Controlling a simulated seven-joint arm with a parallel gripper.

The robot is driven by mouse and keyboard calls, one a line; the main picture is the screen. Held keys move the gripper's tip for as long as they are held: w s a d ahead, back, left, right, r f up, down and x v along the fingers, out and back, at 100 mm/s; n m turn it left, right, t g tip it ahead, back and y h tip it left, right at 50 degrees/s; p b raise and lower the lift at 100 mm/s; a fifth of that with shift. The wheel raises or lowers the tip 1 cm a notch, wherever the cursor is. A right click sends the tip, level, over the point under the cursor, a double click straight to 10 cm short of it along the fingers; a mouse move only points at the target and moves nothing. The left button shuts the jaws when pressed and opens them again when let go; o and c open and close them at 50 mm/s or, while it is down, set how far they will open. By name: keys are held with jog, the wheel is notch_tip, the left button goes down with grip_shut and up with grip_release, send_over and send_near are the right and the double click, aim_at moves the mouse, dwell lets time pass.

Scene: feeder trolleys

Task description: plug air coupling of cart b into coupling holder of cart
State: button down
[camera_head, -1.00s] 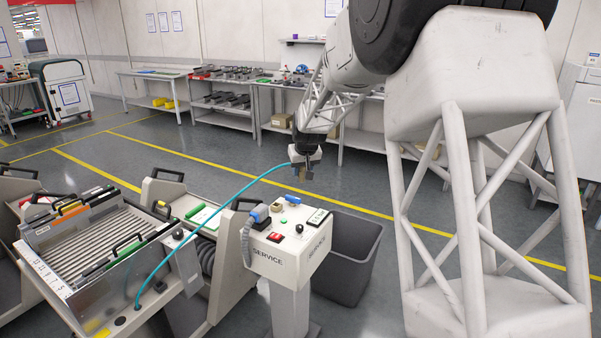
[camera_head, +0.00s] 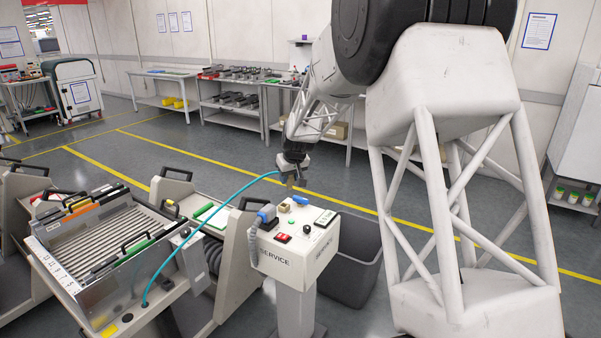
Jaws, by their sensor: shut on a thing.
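My gripper (camera_head: 291,182) points down just behind and above the service post, shut on the air coupling. The coupling itself is small and mostly hidden by the fingers. Its teal hose (camera_head: 213,216) arcs from the gripper down left to the front edge of the cart (camera_head: 122,318) with the slotted feeder bed. A grey box with a black knob (camera_head: 185,233) sits at that cart's right front corner. I cannot make out clearly which part is the coupling holder.
The white service post (camera_head: 283,262) carries a blue handset (camera_head: 267,214), a red switch (camera_head: 282,238) and a black knob. A dark bin (camera_head: 352,270) stands behind it. Another cart frame (camera_head: 235,250) stands between the feeder bed and the post. Benches line the wall.

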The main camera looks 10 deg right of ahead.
jog(key=a+f+n+g+y, duration=0.1)
jog(key=a+f+n, duration=0.4)
jog(key=a, duration=0.8)
jog(key=a+f+n+g+y, duration=0.1)
jog(key=a+f+n+g, duration=0.1)
jog(key=a+f+n, duration=0.4)
jog(key=w+a+f+n+g+y, duration=0.1)
jog(key=a+f+n, duration=0.4)
jog(key=a, duration=1.5)
notch_tip(320, 180, down, 5)
jog(key=shift+a+r+g, duration=0.1)
jog(key=shift+g, duration=0.4)
jog(key=a+f+n, duration=0.1)
jog(key=a+f, duration=0.1)
jog(key=a, duration=0.1)
jog(key=a+f, duration=0.2)
jog(key=a, duration=0.1)
jog(key=s+a+f+n, duration=0.1)
jog(key=a+f, duration=0.1)
jog(key=a, duration=0.1)
jog(key=shift+s+a+f+n+g, duration=0.1)
jog(key=shift+a+n+g, duration=0.1)
jog(key=shift+n+g, duration=0.15)
jog(key=shift+f, duration=0.2)
